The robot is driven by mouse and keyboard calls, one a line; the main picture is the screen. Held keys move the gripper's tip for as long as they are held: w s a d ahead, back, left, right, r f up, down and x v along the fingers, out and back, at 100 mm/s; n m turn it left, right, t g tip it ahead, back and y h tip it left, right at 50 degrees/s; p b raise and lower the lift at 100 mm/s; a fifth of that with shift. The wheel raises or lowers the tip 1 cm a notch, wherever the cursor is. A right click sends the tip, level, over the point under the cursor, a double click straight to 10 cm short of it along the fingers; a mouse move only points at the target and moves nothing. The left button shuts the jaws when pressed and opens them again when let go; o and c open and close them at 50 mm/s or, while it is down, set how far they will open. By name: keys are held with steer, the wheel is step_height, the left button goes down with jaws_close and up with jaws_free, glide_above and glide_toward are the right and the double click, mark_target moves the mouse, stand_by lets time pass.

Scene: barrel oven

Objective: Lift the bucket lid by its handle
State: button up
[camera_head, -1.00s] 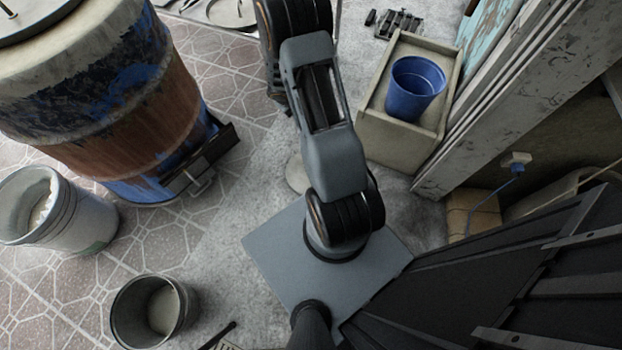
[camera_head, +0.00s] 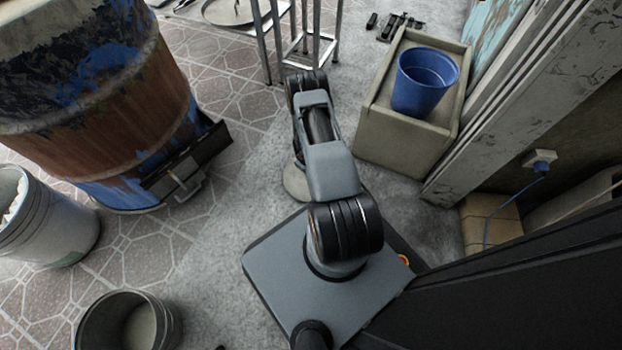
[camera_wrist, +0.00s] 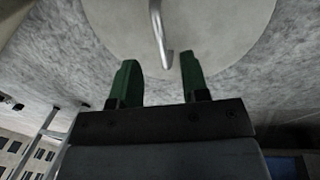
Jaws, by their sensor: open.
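The bucket lid (camera_wrist: 220,25) is a pale grey round disc on the rough grey floor in the wrist view. Its thin metal handle (camera_wrist: 157,20) stands out from the middle. My gripper (camera_wrist: 158,57) is open, with its two green fingers over the lid's edge. The handle's near end shows between the fingers, with a gap on both sides; whether it lies at fingertip depth I cannot tell. In the head view a part of the lid (camera_head: 296,184) shows beside my arm, which hides the rest and the gripper.
A rusty blue barrel (camera_head: 110,100) stands at the left. A white bucket (camera_head: 50,220) and a dark bucket (camera_head: 120,325) stand below it. A blue bucket (camera_head: 425,80) sits in a beige box (camera_head: 400,142) at the right. A metal table (camera_head: 262,40) stands at the back.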

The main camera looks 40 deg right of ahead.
steer(key=shift+d+f+b, duration=0.2)
steer(key=shift+f+b, duration=0.35)
steer(key=shift+f, duration=0.45)
steer(key=shift+d+f+b, duration=0.15)
steer(key=shift+f+b, duration=0.45)
steer(key=shift+f, duration=0.45)
steer(key=shift+d+f+b, duration=0.2)
steer(key=shift+f+b, duration=0.35)
steer(key=shift+f, duration=0.45)
steer(key=shift+r, duration=0.1)
jaws_close()
